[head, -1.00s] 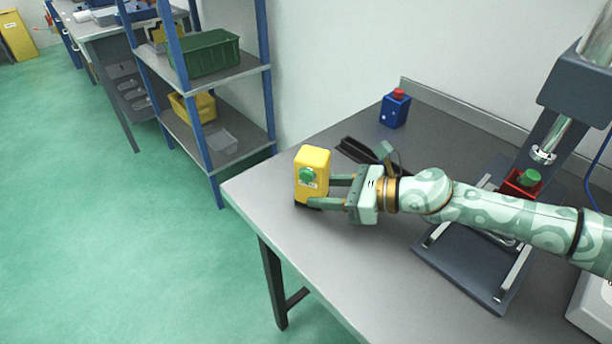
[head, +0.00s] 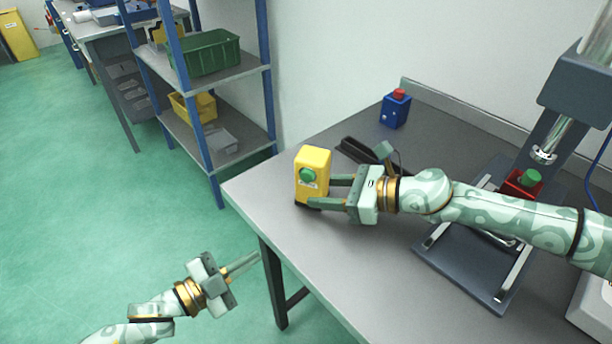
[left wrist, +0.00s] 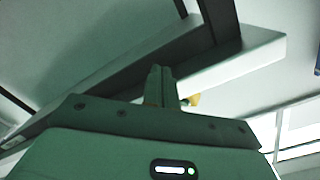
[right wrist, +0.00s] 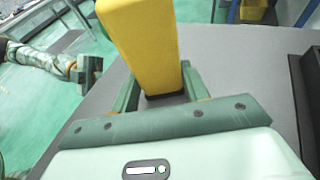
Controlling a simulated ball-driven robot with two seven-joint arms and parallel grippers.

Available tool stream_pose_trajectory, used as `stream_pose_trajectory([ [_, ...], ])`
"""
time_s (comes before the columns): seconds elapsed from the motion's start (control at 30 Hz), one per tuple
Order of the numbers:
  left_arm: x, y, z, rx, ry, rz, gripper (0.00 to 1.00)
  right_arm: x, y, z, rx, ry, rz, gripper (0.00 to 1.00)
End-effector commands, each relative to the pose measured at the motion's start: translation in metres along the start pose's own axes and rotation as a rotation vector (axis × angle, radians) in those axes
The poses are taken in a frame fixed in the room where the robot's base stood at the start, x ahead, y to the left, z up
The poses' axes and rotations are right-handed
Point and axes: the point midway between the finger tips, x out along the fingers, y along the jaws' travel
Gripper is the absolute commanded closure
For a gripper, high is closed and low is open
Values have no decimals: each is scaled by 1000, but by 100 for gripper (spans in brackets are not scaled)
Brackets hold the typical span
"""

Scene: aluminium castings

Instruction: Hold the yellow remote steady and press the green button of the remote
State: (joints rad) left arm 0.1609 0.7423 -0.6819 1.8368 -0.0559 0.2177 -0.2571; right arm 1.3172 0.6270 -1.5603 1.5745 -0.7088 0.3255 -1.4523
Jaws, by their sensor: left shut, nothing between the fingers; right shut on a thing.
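The yellow remote (head: 313,168) stands upright near the table's front left corner, with its green button (head: 307,174) on the side facing the left front. My right gripper (head: 322,191) is shut on the lower part of the remote. My left gripper (head: 250,264) is shut and empty, out over the floor left of the table, apart from the remote. In the left wrist view its closed fingers (left wrist: 161,85) point toward the table's edge.
The grey table (head: 330,260) has a blue box with a red button (head: 395,108) at the back, a dark tray (head: 358,150), and a press stand (head: 470,270) holding a red box with a green button (head: 523,183). Shelving (head: 222,168) stands beyond the table's left end.

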Motion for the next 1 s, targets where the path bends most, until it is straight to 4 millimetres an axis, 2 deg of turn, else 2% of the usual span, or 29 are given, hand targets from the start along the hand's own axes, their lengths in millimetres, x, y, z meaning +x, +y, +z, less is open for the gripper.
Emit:
stream_pose_trajectory([
  [0.03, 1, -8, -24, 31, 64, 8, 100, 0, 0, 0, 0, 0, 0, 67],
  [0.1, 0, -15, -57, 65, 149, 19, 100, 0, 0, 0, 0, 0, 0, 67],
  [0.2, -6, -21, -98, 106, 256, 36, 100, 0, 0, 0, 0, 0, 0, 67],
  [0.3, 1, -37, -128, 7, 300, 49, 100, 0, 0, 0, 0, 0, 0, 67],
  [0.4, 3, -46, -148, -59, 330, 67, 100, 0, 0, 0, 0, 0, 0, 67],
  [0.6, 3, -51, -164, -115, 350, 86, 100, 0, 0, 0, 0, 0, 0, 67],
  [1.0, 7, -53, -163, -116, 349, 84, 100, 0, 0, 0, 0, 0, 0, 67],
])
